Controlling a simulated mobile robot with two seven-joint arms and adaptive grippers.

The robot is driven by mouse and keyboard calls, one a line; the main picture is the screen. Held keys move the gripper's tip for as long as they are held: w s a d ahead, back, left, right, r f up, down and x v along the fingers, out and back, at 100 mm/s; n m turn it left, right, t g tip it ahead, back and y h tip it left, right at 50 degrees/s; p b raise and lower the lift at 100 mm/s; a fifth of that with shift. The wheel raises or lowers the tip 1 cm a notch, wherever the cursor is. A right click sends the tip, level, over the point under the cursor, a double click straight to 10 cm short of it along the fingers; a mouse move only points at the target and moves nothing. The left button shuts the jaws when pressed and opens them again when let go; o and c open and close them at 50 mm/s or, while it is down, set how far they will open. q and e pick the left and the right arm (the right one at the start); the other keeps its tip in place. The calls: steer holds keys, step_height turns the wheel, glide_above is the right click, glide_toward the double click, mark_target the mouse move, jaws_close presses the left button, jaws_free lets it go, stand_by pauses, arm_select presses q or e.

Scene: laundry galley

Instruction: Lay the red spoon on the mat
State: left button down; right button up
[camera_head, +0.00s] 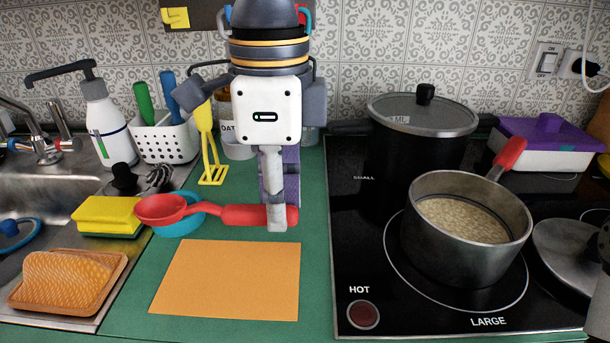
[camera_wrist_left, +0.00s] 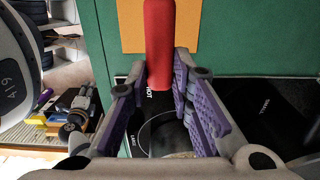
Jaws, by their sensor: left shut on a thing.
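The red spoon (camera_head: 238,213) is held roughly level by its handle, its bowl pointing left in the head view. My left gripper (camera_head: 277,218) points down and is shut on the handle's right end. The handle (camera_wrist_left: 160,45) also shows between its purple-padded fingers in the left wrist view. The orange mat (camera_head: 230,280) lies flat and bare on the green counter, nearer than the spoon in the head view. The mat (camera_wrist_left: 130,25) is partly hidden by the handle in the wrist view. The spoon appears raised; its exact height is unclear. My right gripper is not clearly visible.
A blue bowl (camera_head: 180,221) sits behind the spoon's bowl, beside a yellow sponge (camera_head: 105,215). A yellow utensil (camera_head: 210,150) stands behind. Right of the counter is the black hob (camera_head: 360,270) with a pot of grains (camera_head: 470,240). The sink (camera_head: 35,180) is left.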

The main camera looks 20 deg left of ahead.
mark_target(285, 277)
arm_select(q)
steer(key=shift+d, duration=0.1)
steer(key=shift+f, duration=4.7)
steer(key=c, duration=1.3)
jaws_free()
steer(key=shift+c, duration=0.2)
steer(key=shift+r, duration=3.55)
